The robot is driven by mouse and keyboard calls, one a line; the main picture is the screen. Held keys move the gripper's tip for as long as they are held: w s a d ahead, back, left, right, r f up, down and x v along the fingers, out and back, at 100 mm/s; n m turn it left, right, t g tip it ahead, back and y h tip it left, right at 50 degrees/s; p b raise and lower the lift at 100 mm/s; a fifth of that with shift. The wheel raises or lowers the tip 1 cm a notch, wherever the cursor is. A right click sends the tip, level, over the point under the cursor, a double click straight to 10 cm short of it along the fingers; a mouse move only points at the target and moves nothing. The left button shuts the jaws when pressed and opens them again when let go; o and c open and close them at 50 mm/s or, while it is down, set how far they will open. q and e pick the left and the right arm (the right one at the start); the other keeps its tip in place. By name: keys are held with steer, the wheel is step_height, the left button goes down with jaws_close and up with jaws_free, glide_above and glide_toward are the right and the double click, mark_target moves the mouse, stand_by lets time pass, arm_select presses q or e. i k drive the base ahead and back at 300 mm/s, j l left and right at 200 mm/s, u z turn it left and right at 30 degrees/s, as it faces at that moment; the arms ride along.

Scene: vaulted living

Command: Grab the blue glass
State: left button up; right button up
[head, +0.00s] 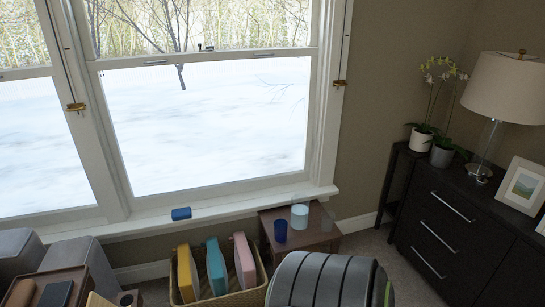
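The blue glass (280,230) is a small dark blue cup. It stands upright on the left part of a small brown side table (318,238) below the window's right end. A pale blue cylinder (299,217) stands just behind it to the right on the same table. Neither of my grippers shows in the head view, so nothing of mine is seen near the glass.
A rounded grey striped piece (325,282) stands in front of the side table. A basket (222,297) with colored upright items is to its left. A blue block (181,213) lies on the windowsill. A dark dresser (450,225) stands at right, with carpet before it.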

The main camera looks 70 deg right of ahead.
mark_target(280, 225)
steer(key=z, duration=2.6)
steer(key=i+j+z, duration=0.85)
